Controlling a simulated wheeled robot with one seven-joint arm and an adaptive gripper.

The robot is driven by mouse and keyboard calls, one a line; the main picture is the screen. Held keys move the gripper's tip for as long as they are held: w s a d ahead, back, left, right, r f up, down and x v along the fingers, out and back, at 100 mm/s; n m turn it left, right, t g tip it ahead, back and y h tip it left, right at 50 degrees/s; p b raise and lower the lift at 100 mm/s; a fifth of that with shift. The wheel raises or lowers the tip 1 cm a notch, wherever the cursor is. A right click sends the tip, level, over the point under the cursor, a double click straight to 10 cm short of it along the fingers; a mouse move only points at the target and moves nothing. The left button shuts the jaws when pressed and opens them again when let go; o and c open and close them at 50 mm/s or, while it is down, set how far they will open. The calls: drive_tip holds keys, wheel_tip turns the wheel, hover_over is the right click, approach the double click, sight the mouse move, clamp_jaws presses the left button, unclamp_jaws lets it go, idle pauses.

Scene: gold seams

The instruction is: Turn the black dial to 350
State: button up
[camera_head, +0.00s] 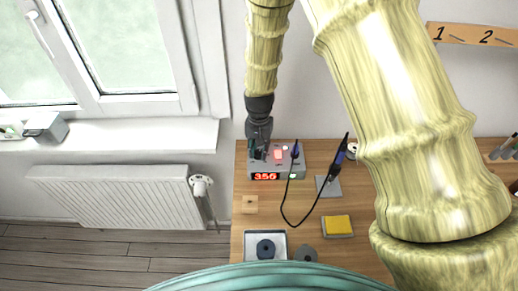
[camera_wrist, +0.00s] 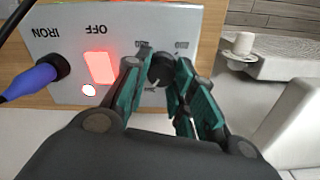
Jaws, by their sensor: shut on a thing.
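The soldering station (camera_head: 291,173) is a grey box on the wooden desk, and its red display (camera_head: 265,177) appears to read 350. The black dial (camera_wrist: 159,70) is on the station's top face in the wrist view, between my fingertips. My gripper (camera_wrist: 160,75) has teal fingers and is shut on the dial. In the head view my gripper (camera_head: 258,150) reaches down onto the left part of the station and hides the dial. A lit red switch (camera_wrist: 99,67) marked OFF and a blue plug (camera_wrist: 35,80) at the IRON label are beside the dial.
A black cable runs from the station to the soldering iron (camera_head: 338,160) on its stand. A yellow sponge (camera_head: 337,224) in a tray, a tray with a dark roll (camera_head: 265,249) and a small wooden block (camera_head: 250,204) lie on the desk. A radiator (camera_head: 110,195) is left of the desk.

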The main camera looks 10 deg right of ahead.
sight(260, 151)
drive_tip(key=shift+n, duration=0.6)
drive_tip(key=o, duration=1)
drive_tip(key=shift+o, duration=0.2)
wheel_tip(260, 151, up, 12)
drive_tip(key=shift+d, duration=0.1)
